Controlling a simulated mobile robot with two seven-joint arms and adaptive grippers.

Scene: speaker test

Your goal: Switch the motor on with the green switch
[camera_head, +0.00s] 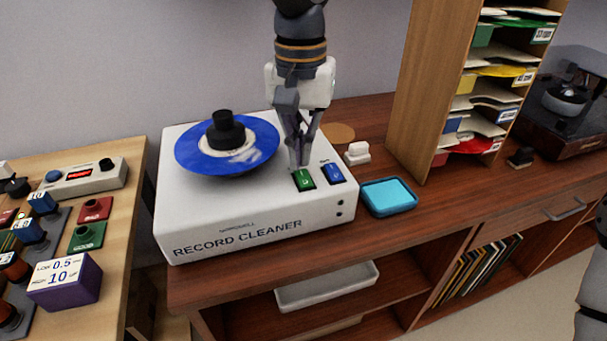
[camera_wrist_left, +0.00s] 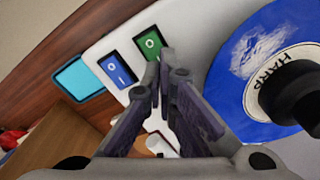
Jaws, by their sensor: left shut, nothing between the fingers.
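The white record cleaner (camera_head: 235,222) stands on the wooden cabinet, with a blue record (camera_head: 192,152) under a black clamp (camera_head: 225,128) on top. The green switch (camera_head: 304,180) is at its front right, beside a blue switch (camera_head: 333,173). The wrist view shows the green switch (camera_wrist_left: 149,42) and the blue switch (camera_wrist_left: 118,70) side by side. My left gripper (camera_head: 298,166) points down, shut and empty, with its tips right at the green switch's edge. I cannot tell whether they touch it. My right gripper is not visible.
A blue tray (camera_head: 388,197) and a small white block (camera_head: 357,152) lie right of the cleaner. A wooden sorter (camera_head: 425,85) with records stands behind them. A second table (camera_head: 120,215) at left holds a purple box (camera_head: 65,282) and control boxes.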

